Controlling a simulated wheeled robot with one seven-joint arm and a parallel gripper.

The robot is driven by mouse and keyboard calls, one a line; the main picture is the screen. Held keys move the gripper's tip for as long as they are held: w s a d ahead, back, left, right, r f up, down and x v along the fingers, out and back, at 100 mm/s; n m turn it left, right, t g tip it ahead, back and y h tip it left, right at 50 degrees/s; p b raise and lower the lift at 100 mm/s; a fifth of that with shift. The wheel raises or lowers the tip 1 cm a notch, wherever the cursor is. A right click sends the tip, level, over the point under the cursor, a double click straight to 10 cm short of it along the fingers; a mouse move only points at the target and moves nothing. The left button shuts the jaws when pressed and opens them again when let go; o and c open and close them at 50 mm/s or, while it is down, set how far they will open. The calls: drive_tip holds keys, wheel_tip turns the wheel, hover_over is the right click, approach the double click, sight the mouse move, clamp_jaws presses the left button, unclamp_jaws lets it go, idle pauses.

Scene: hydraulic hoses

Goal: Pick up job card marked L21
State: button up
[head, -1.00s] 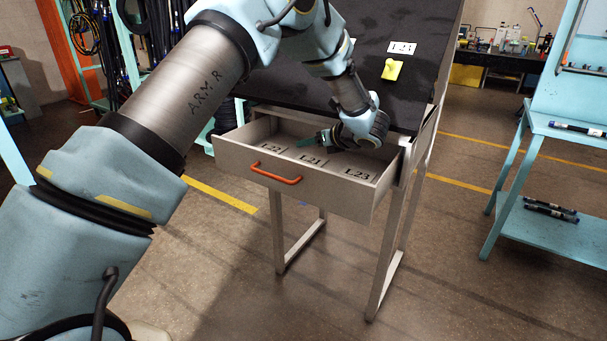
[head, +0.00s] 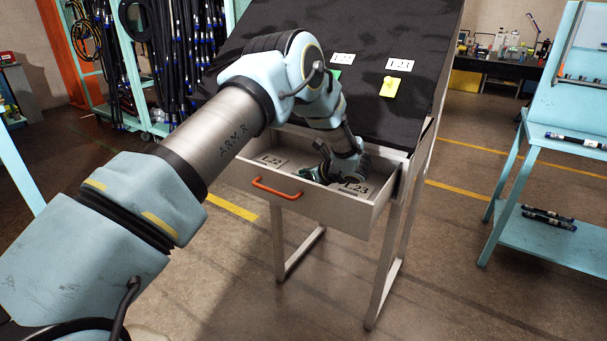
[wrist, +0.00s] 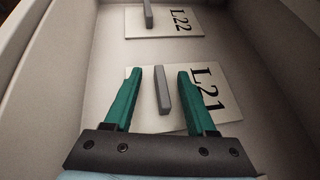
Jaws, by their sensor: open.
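The job card marked L21 (wrist: 208,92) lies flat in the open drawer. It is white with black print and has a grey upright tab (wrist: 162,90) on it. In the wrist view my gripper (wrist: 160,76) is open, with its green fingers on either side of the tab and apart from it. In the head view my gripper (head: 312,174) is down inside the drawer and my arm hides the L21 card. The L22 card (wrist: 168,22) lies beyond it in the wrist view, with its own grey tab. The L23 card (head: 354,188) lies at the drawer's right.
The drawer (head: 310,205) has raised walls and an orange handle (head: 277,188). Above it is a dark sloped board (head: 420,95) with a white label (head: 399,65) and a yellow note (head: 389,87). A blue shelf rack (head: 545,225) stands at right.

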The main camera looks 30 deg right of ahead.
drive_tip(key=shift+w+a+f, duration=0.15)
drive_tip(key=shift+w+f, duration=0.2)
drive_tip(key=shift+w, duration=0.15)
clamp_jaws()
idle(0.3)
